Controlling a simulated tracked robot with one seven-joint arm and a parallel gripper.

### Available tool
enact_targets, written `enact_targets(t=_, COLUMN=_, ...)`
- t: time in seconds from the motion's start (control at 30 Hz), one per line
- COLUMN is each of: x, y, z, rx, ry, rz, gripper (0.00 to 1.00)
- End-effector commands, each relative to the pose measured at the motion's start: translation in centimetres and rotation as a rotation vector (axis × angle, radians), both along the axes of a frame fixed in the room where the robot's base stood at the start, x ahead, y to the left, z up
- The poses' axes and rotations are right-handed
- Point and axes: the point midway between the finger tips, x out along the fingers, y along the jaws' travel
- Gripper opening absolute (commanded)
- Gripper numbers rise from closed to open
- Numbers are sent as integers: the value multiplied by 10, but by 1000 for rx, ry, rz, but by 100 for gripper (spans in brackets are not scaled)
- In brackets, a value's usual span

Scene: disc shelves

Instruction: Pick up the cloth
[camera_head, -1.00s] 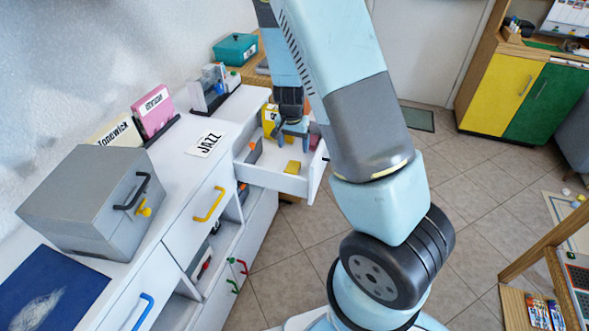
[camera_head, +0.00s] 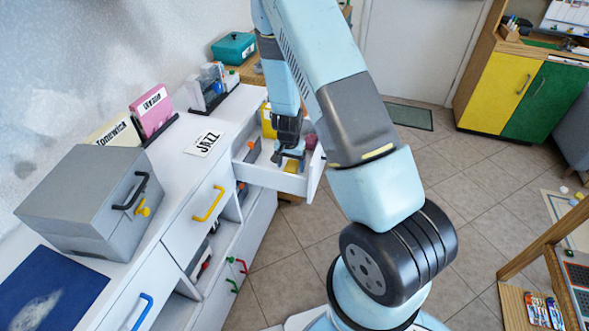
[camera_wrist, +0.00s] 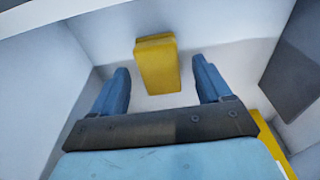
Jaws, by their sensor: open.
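The cloth looks like a small folded yellow block in the open white drawer (camera_head: 262,177). In the head view the cloth (camera_head: 291,166) shows partly behind my gripper (camera_head: 289,157), which is down inside the drawer. In the wrist view the cloth (camera_wrist: 157,65) lies on the pale drawer floor, between and slightly beyond the fingertips of my gripper (camera_wrist: 161,74). The two blue fingers are apart, one on each side of it, with gaps at both sides. Nothing is held.
Drawer walls stand close around my gripper. A dark grey item (camera_wrist: 297,60) is at the right in the wrist view. A yellow object (camera_head: 268,120) stands at the drawer's back. A grey box (camera_head: 85,195) and a JAZZ card (camera_head: 206,143) are on the white cabinet top.

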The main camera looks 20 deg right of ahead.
Motion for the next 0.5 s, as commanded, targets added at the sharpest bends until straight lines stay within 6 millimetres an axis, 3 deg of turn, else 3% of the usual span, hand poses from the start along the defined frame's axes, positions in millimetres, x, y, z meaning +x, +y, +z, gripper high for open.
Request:
enact_targets(t=0.17, x=1, y=-2, z=-14, rx=1, ry=1, rz=0, gripper=78)
enact_targets(t=0.43, x=1, y=-2, z=-16, rx=0, ry=0, rz=0, gripper=78)
enact_targets(t=0.5, x=1, y=-2, z=-16, rx=0, ry=0, rz=-1, gripper=71)
